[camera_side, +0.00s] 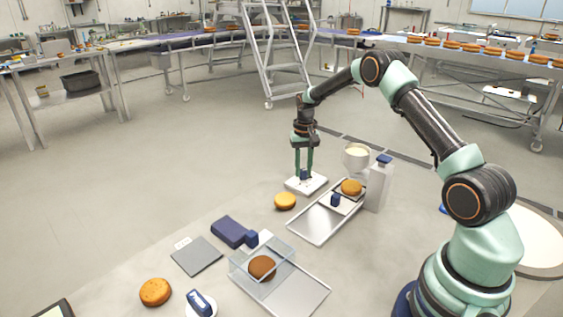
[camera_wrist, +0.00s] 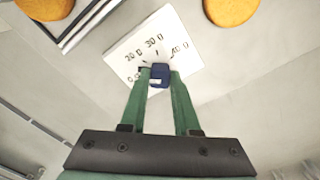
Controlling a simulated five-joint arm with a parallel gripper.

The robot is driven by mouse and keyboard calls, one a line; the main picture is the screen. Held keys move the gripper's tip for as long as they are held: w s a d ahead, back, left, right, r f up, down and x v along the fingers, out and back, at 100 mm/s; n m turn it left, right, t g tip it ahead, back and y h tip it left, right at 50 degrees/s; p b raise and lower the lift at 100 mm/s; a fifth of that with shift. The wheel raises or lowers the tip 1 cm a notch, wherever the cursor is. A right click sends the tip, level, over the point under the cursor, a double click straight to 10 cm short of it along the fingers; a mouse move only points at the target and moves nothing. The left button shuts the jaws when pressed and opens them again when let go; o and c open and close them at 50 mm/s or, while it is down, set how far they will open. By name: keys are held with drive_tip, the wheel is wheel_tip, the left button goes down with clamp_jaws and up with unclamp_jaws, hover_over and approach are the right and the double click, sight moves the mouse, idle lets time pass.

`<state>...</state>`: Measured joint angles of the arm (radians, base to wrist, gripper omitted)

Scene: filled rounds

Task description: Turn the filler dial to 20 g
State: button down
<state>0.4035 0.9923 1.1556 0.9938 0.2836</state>
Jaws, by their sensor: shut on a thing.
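The filler dial is a white square plate (camera_side: 314,186) on the floor-like work surface, with a dark blue knob (camera_side: 304,175) at its middle. In the wrist view the plate (camera_wrist: 120,57) carries black gram labels in an arc beyond the blue knob (camera_wrist: 160,76); they are small and blurred, and seem to include 20 and 30. My gripper (camera_side: 304,173) points down over the plate. In the wrist view its green fingers (camera_wrist: 159,77) are shut on the knob, one on each side. I cannot tell which label the knob points to.
A round cake (camera_side: 285,201) lies just in front of the plate. A clear box (camera_side: 248,265) stands nearer. The floor to the left is open.

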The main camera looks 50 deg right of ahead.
sight(303, 170)
drive_tip(key=shift+m, duration=2.5)
drive_tip(key=c, duration=0.6)
unclamp_jaws()
drive_tip(key=shift+c, duration=0.2)
wheel_tip(303, 170, up, 12)
drive_tip(key=shift+r, duration=0.1)
